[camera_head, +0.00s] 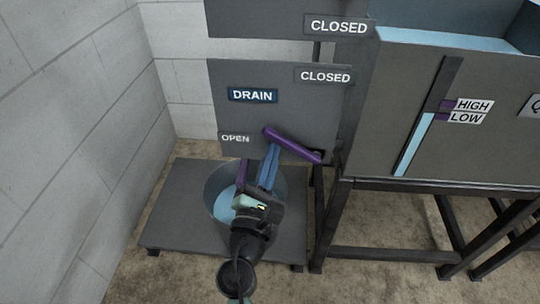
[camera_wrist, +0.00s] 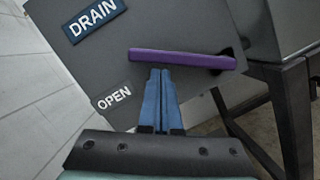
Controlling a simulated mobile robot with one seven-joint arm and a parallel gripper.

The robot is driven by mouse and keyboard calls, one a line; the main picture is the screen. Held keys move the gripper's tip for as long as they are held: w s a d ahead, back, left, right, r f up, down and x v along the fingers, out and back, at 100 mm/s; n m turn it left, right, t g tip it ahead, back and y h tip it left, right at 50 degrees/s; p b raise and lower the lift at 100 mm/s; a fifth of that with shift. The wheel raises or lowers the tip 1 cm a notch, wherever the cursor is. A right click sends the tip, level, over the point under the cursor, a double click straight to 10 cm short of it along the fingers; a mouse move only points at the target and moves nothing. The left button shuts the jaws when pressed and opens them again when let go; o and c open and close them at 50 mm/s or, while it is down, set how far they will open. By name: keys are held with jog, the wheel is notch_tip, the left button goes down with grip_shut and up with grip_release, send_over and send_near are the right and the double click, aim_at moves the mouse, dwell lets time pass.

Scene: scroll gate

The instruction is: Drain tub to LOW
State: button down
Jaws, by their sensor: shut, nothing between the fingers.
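The purple drain lever (camera_head: 292,146) is on the grey panel (camera_head: 225,80), its free left end nearer the OPEN label (camera_head: 235,139) than the lower CLOSED label (camera_head: 325,76). It also shows in the wrist view (camera_wrist: 180,58). My gripper (camera_head: 273,148) is shut and empty, its blue fingertips (camera_wrist: 159,71) just below the lever's middle; I cannot tell if they touch it. The grey tub (camera_head: 380,90) has a gauge whose light blue column (camera_head: 413,147) tops out around the LOW (camera_head: 466,117) and HIGH (camera_head: 473,105) tags.
A round bucket (camera_head: 213,187) with light blue liquid stands on a low dark platform (camera_head: 165,225), partly hidden by my arm. A dark metal stand (camera_head: 385,254) carries the tub. A grey block wall (camera_head: 70,130) closes the left side. Another panel (camera_head: 250,18) is above.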

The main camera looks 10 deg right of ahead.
aim_at(283, 141)
jog(key=shift+r, duration=0.1)
jog(key=shift+r+m, duration=0.2)
jog(key=shift+m, duration=0.2)
jog(key=shift+d+r+m+p, duration=0.15)
jog(key=shift+r+m+p, duration=0.2)
jog(key=shift+p, duration=0.2)
jog(key=shift+s+d+r+m+g+h+p, duration=0.1)
jog(key=shift+d+r+m+g+h+p, duration=0.1)
jog(key=shift+r+m+g+h+p, duration=0.4)
jog(key=r+m+p, duration=0.1)
jog(key=d+m+p, duration=0.1)
jog(key=m, duration=0.1)
jog(key=shift+s+d+r, duration=0.15)
jog(key=shift+s+r, duration=0.05)
jog(key=shift+r, duration=0.2)
jog(key=shift+s+d+r+m+g+p, duration=0.2)
jog(key=shift+d+r+m+g+p, duration=0.15)
jog(key=shift+d+m+p, duration=0.5)
jog(key=shift+s+d+r+m+g+p, duration=0.15)
jog(key=shift+d+r+m+g+p, duration=0.2)
jog(key=shift+m+p, duration=0.8)
jog(key=shift+s+d+r+m+g+p, duration=0.3)
jog(key=shift+d+m+p, duration=0.4)
jog(key=shift+m, duration=0.65)
jog(key=shift+d, duration=0.1)
jog(key=shift+w, duration=0.1)
